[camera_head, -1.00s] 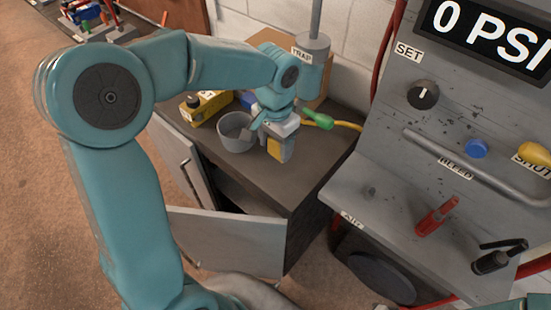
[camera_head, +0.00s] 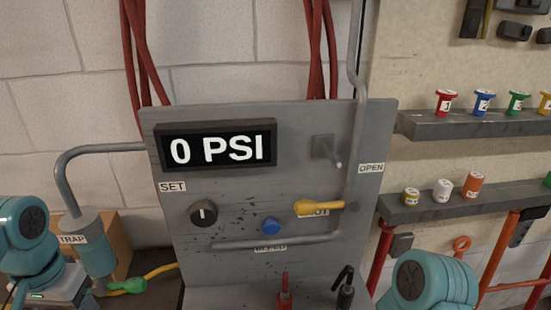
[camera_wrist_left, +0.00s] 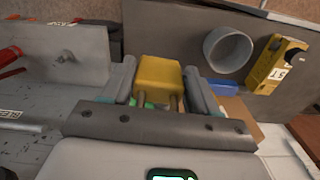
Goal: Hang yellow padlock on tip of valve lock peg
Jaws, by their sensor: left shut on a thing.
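My left gripper (camera_wrist_left: 160,88) is shut on the yellow padlock (camera_wrist_left: 158,72), whose yellow body sits between the two fingers in the left wrist view. The shackle legs point back toward the palm. In the head view only part of my left arm shows at the lower left edge; the padlock is out of that view. The peg is bare. My right gripper is out of view.
A red tool (camera_head: 285,290) stands below. A grey cup (camera_wrist_left: 228,48) and a yellow box (camera_wrist_left: 278,65) sit right of the left gripper.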

